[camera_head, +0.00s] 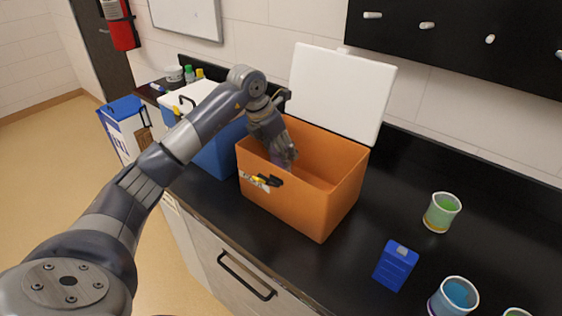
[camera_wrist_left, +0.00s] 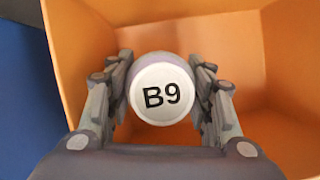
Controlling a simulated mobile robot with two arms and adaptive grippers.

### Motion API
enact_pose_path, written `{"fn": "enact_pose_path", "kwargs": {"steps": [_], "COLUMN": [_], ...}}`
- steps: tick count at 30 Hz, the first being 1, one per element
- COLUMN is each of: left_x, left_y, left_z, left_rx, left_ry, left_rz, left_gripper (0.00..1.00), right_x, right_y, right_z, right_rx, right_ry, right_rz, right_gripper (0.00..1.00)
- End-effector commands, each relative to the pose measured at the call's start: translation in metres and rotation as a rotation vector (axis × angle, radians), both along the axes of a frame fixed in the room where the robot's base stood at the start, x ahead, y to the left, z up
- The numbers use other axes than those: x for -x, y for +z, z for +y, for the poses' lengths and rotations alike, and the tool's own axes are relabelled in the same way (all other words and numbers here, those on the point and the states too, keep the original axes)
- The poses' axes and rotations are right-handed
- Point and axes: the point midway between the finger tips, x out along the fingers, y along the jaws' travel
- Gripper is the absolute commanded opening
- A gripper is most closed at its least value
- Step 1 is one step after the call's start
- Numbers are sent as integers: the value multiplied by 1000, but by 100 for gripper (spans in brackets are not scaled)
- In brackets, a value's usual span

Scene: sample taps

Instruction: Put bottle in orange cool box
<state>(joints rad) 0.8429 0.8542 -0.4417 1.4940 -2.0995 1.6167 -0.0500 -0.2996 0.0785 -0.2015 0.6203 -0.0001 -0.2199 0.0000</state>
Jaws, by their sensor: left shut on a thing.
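The orange cool box (camera_head: 303,213) stands open on the black counter, its white lid (camera_head: 341,92) raised at the back. My left gripper (camera_head: 284,158) reaches down into the left part of the box. In the left wrist view my left gripper (camera_wrist_left: 160,100) is shut on the bottle, with a finger on each side. The bottle (camera_wrist_left: 160,92) shows a round white cap marked "B9". In the head view only a small purplish part of the bottle (camera_head: 279,163) shows below the fingers. The wrist view shows the orange walls (camera_wrist_left: 225,32) around it. My right gripper is not in view.
A blue cool box (camera_head: 216,152) with a white lid stands left of the orange one. On the right are a green cup (camera_head: 441,212), a blue container (camera_head: 395,265) and a blue-filled cup (camera_head: 454,298). A black pegboard (camera_head: 465,45) hangs on the wall.

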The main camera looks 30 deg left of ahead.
Motion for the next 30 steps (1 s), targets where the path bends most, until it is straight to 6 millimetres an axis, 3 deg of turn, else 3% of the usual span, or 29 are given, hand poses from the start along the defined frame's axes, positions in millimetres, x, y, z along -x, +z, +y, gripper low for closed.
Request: {"fn": "enact_pose_path", "kwargs": {"steps": [3, 12, 24, 25, 30], "left_x": [-1, 0, -1, 0, 0], "left_y": [-7, -45, -53, -52, -52], "left_z": [0, -1, 0, 0, 0], "left_rx": [2, 2, 0, 0, 0], "left_ry": [0, 0, -1, -1, -1], "left_rz": [-3, 0, -2, -1, -1], "left_gripper": [13, 13, 13, 55, 56], "right_x": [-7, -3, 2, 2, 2], "right_y": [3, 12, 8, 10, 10], "right_z": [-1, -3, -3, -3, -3], "right_rx": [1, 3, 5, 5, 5], "right_ry": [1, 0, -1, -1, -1], "right_rz": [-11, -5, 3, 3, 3], "right_gripper": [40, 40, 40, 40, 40]}}
